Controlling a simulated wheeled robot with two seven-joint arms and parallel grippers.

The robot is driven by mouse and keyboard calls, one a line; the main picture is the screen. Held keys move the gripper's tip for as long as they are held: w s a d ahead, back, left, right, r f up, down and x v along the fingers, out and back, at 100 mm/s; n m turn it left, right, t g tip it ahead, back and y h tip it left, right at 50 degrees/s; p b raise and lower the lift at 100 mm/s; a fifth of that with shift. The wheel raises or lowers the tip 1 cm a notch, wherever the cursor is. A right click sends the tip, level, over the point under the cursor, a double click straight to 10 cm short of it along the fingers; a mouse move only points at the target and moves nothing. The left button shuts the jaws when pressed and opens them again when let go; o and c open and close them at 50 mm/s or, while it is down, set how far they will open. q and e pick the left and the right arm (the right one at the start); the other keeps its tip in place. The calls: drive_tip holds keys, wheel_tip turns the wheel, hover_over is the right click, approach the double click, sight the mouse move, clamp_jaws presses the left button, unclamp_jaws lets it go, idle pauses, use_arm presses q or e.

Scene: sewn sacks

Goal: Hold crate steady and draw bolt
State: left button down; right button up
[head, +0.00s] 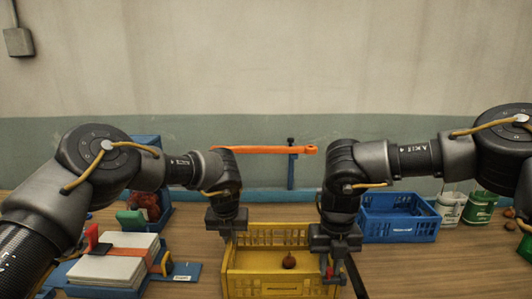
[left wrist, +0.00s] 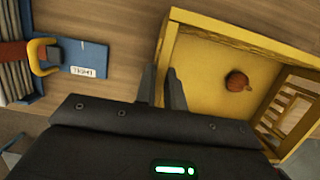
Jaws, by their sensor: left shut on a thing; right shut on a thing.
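The yellow crate (head: 270,234) stands on the table in front of me with one round brown onion (head: 289,261) inside. In the left wrist view the crate (left wrist: 205,48) shows from above, with the onion (left wrist: 237,81) on its floor. My left gripper (head: 227,236) is shut on the crate's left wall, one finger each side of it. My right gripper (head: 335,266) is at the crate's right side, shut on a small part there. A red piece (head: 329,272), seemingly the bolt, shows under it; the rest of the bolt is hidden by the gripper.
A blue crate (head: 398,229) stands at the back right, with a white tub (head: 450,208) and a green tub (head: 480,208) beyond it. Stacked pale sacks (head: 112,262) with an orange strap lie on the left. An orange bar (head: 262,150) stands raised behind the crate.

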drive_tip(key=shift+a, duration=1.35)
drive_tip(key=o, duration=0.9)
drive_tip(key=shift+c, duration=0.2)
wheel_tip(320, 180, up, 8)
idle(0.4)
drive_tip(key=shift+c, duration=0.3)
